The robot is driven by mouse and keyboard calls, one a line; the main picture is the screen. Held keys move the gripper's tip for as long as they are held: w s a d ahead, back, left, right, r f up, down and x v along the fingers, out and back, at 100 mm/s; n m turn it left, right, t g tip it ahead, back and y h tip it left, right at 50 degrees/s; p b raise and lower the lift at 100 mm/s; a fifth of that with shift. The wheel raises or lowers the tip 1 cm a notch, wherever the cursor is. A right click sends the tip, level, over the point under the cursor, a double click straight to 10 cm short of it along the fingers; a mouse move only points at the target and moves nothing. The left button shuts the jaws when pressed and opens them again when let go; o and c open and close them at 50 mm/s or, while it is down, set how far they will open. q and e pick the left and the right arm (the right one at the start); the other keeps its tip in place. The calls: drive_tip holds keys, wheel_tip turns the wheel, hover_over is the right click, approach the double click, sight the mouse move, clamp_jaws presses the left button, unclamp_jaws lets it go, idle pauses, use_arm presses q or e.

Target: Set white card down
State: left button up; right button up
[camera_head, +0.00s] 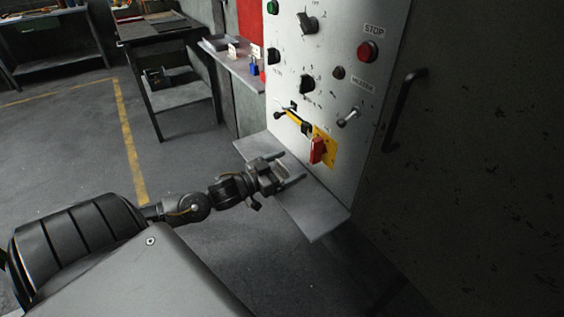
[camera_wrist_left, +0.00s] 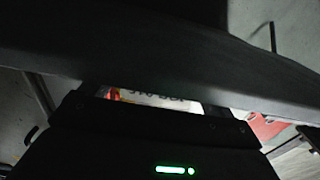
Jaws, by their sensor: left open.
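My left gripper (camera_head: 292,168) is open, its two fingers spread over the small grey shelf (camera_head: 318,218) below the control panel. In the left wrist view a white card (camera_wrist_left: 152,98) with dark lettering and a red-yellow edge shows as a narrow strip just past the gripper body. A broad dark band hides the rest of it. I cannot make out this card between the fingers in the head view, nor tell whether it touches the shelf. My right gripper is not in view.
The control panel (camera_head: 325,100) rises behind the shelf, with knobs, a red stop button (camera_head: 367,50) and a red-yellow rotary switch (camera_head: 318,150). A side shelf (camera_head: 240,68) behind holds small white tags and padlocks. A dark table (camera_head: 160,30) stands at the back left. Floor left is clear.

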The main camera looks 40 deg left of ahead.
use_arm(q)
drive_tip(key=shift+f, duration=0.25)
drive_tip(key=v, duration=1.2)
